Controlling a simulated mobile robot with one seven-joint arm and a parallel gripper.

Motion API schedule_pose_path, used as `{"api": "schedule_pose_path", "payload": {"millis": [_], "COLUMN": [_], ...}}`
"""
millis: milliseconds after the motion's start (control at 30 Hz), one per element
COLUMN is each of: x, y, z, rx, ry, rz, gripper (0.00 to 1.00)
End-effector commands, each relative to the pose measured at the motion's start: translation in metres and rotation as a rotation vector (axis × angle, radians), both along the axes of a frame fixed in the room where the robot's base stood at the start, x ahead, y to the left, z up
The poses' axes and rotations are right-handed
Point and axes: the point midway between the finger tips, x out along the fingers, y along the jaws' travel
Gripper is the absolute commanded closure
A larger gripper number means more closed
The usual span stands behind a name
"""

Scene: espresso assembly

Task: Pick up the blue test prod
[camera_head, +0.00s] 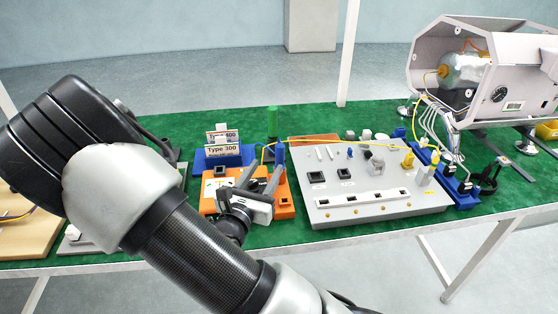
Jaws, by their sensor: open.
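What looks like the blue test prod (280,154) stands upright at the back right of the orange holder (289,208). A thin yellow lead runs close by it. My gripper (261,174) is over the orange holder, its two fingers apart and pointing toward the back. The right finger is close to the prod's lower part in the picture. I cannot tell whether they touch. Nothing shows between the fingers. My gripper hides the middle of the holder and part of the prod's lower end.
A grey panel (385,208) with switches and knobs stands right of the holder. An opened white machine (450,40) is at the back right. The green table (310,115) has a bare strip behind the panel.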

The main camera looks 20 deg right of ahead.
Motion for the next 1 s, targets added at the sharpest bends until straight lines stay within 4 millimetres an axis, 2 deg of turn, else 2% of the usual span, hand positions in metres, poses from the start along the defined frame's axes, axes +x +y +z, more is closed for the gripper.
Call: {"api": "schedule_pose_path", "payload": {"millis": [100, 233, 467, 800, 1000], "x": [0.019, 0.035, 0.046, 0.076, 0.079], "y": [-0.019, -0.033, -0.044, -0.077, -0.079], "z": [-0.001, -0.001, 0.000, 0.006, 0.006], "rx": [0.001, 0.001, 0.001, 0.001, 0.001], "ry": [-0.002, -0.002, -0.001, -0.002, 0.000], "rz": [-0.004, -0.003, -0.002, -0.002, 0.000], "gripper": [0.56, 0.56, 0.56, 0.56, 0.56]}}
